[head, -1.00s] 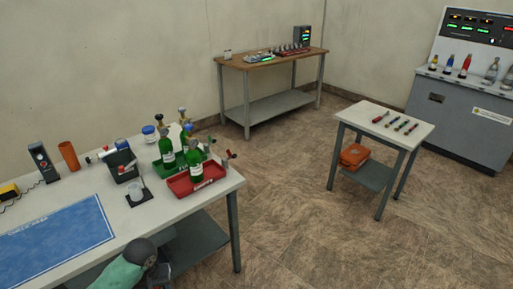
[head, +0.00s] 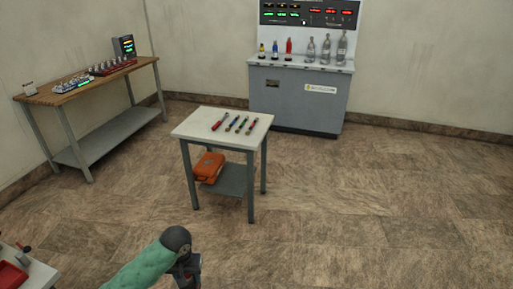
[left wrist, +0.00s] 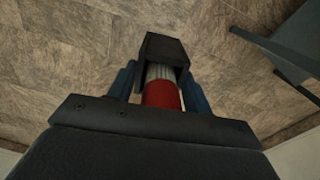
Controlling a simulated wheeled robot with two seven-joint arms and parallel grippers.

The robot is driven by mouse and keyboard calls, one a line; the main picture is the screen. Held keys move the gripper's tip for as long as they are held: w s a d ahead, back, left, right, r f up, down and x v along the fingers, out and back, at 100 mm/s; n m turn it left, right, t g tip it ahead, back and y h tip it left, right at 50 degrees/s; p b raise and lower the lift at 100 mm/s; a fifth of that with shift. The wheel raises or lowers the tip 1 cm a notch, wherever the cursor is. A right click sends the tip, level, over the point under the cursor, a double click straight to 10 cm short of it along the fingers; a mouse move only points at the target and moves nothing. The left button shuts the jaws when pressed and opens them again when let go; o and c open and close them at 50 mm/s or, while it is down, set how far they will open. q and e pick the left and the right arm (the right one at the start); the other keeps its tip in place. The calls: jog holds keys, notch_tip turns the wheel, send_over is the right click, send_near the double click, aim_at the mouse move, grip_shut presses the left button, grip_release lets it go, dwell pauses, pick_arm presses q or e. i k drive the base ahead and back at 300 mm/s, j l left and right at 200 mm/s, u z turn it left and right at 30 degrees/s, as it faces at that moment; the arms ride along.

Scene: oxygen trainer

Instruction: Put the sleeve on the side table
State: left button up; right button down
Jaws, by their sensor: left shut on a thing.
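My left gripper (head: 188,272) is low in the head view, in front of the small side table and apart from it. In the left wrist view its blue fingers are shut on a red cylinder (left wrist: 162,95) with a pale ribbed band. I cannot tell for sure whether this is the sleeve. A black block (left wrist: 165,47) shows at its far end. The side table (head: 196,128) has a white top and grey legs. My right gripper is not in view.
Several small coloured tools (head: 234,124) lie on the side table's top; its front left part is bare. An orange case (head: 208,167) sits on its lower shelf. A wooden bench (head: 60,99) and a grey console (head: 298,98) stand behind. The floor to the right is clear.

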aim_at(203, 120)
jog(key=i+l+z, duration=0.1)
jog(key=i+z, duration=0.3)
jog(key=i, duration=0.9)
jog(key=i+l+u, duration=0.15)
jog(key=i+u, duration=0.2)
jog(key=i, duration=0.25)
jog(key=i+l+u, duration=0.35)
jog(key=i, duration=0.25)
jog(key=i+l+u, duration=0.35)
jog(key=i, duration=0.2)
jog(key=l, duration=0.05)
